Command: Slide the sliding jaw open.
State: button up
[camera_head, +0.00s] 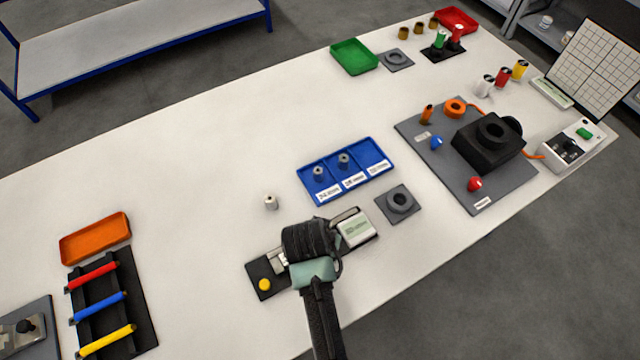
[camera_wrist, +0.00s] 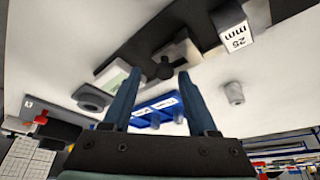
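A black measuring fixture (camera_head: 264,280) lies near the table's front edge in the head view, with a yellow button and a light display box (camera_head: 357,229). A pale metal block (camera_head: 277,262) shows left of my gripper (camera_head: 308,240), which covers the fixture's middle. In the wrist view, the fixture (camera_wrist: 150,32) runs across the top. A light block with a dark knob (camera_wrist: 164,68), seemingly the sliding jaw, shows just beyond my fingertips (camera_wrist: 155,73). The fingers are apart with nothing between them. I cannot tell whether they touch the knob.
A blue tray (camera_head: 331,197) with grey cylinders stands behind the fixture, a lone pale cylinder (camera_head: 271,202) to its left. A grey ring plate (camera_head: 399,203) is at right. A black rack (camera_head: 140,320) with coloured rods stands at left. The table between is clear.

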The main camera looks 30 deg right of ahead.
jog(key=shift+a, duration=0.15)
jog(key=shift+r, duration=0.25)
jog(key=v, duration=1.2)
jog(key=shift+r+b, duration=0.25)
jog(key=shift+b, duration=0.05)
